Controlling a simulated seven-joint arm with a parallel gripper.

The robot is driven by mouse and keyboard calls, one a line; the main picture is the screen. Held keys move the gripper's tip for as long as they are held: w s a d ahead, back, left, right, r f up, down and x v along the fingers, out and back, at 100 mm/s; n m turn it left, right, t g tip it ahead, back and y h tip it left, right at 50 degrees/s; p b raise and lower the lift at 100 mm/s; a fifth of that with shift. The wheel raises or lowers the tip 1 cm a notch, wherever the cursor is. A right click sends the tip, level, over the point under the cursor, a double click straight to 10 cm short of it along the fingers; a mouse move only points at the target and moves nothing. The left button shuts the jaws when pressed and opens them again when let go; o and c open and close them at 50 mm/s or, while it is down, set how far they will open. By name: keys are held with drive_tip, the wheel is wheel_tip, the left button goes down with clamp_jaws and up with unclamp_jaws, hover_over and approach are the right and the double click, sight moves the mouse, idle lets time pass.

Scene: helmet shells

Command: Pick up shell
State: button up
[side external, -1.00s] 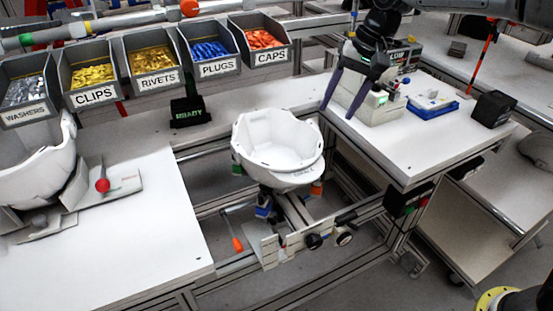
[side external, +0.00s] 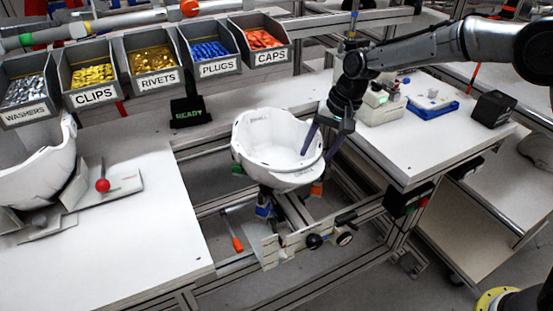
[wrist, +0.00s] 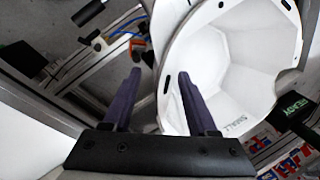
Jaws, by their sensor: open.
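A white helmet shell (side external: 262,150) sits open side up on a fixture between the two white tables. In the wrist view the shell (wrist: 245,55) fills the upper right. My gripper (side external: 319,154) is open at the shell's right rim and points down. One purple finger appears over the inside of the shell and the other outside it, with the rim between them. The wrist view also shows the open gripper (wrist: 160,76) straddling the rim. I cannot tell whether either finger touches the shell.
A second white shell (side external: 38,172) rests on a stand on the left table (side external: 130,245). Labelled parts bins (side external: 155,60) line the back. A small READY sign (side external: 190,112) stands behind the shell. The right table holds a blue tray (side external: 432,108) and a black box (side external: 494,109).

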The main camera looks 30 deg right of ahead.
drive_tip(key=shift+a+f, duration=0.1)
drive_tip(key=shift+f, duration=0.3)
clamp_jaws()
drive_tip(key=shift+w+r, duration=0.1)
drive_tip(key=shift+r, duration=0.1)
idle(1.0)
